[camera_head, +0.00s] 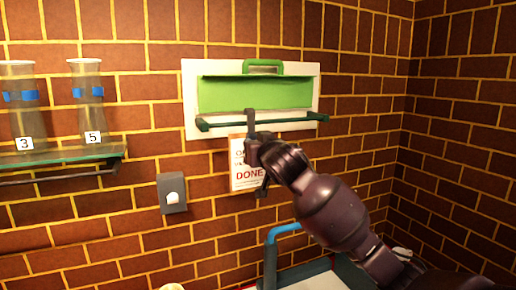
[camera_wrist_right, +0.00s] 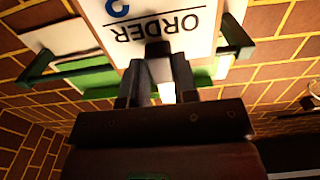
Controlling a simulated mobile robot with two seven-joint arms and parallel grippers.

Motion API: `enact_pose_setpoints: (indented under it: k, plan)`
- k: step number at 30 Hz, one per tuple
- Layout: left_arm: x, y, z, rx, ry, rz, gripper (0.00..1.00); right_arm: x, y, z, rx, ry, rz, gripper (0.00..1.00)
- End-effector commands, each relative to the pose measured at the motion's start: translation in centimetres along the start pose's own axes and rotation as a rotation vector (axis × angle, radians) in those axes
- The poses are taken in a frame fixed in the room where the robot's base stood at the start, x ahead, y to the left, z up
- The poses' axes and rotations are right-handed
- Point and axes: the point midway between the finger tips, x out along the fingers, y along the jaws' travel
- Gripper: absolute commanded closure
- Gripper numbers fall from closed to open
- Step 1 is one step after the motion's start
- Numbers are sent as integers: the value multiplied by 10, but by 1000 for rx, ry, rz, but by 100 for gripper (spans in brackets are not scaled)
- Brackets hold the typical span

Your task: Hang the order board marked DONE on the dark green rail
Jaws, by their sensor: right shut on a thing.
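The order board (camera_head: 245,181), white with the red word DONE, hangs upright just under the dark green rail (camera_head: 288,121) in the head view. My right gripper (camera_head: 252,142) is shut on the board's upper part and covers some of its face. In the right wrist view the board (camera_wrist_right: 190,40) shows upside down with the word ORDER, and my right gripper (camera_wrist_right: 158,72) is at its edge. The rail also shows there (camera_wrist_right: 64,73), behind the board. Whether the board touches the rail is hidden. My left gripper is not in view.
A bright green panel with a handle (camera_head: 255,95) sits on a white backing above the rail. A glass shelf (camera_head: 70,154) at left holds vases numbered 3 (camera_head: 24,115) and 5 (camera_head: 90,112). A wall switch (camera_head: 172,194) is left of the board. A blue-topped handle (camera_head: 284,230) stands below.

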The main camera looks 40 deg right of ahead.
Motion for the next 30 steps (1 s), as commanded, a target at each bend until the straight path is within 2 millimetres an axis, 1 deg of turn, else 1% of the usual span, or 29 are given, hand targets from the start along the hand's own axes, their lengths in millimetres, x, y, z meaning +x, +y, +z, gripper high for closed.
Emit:
enact_pose_setpoints:
  k: [20,21,30]
  plan:
    - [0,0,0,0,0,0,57,44,0,-1,-1,2,1,100]
    - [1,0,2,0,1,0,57,43,0,4,0,1,0,100]
    - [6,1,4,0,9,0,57,42,0,23,1,1,1,100]
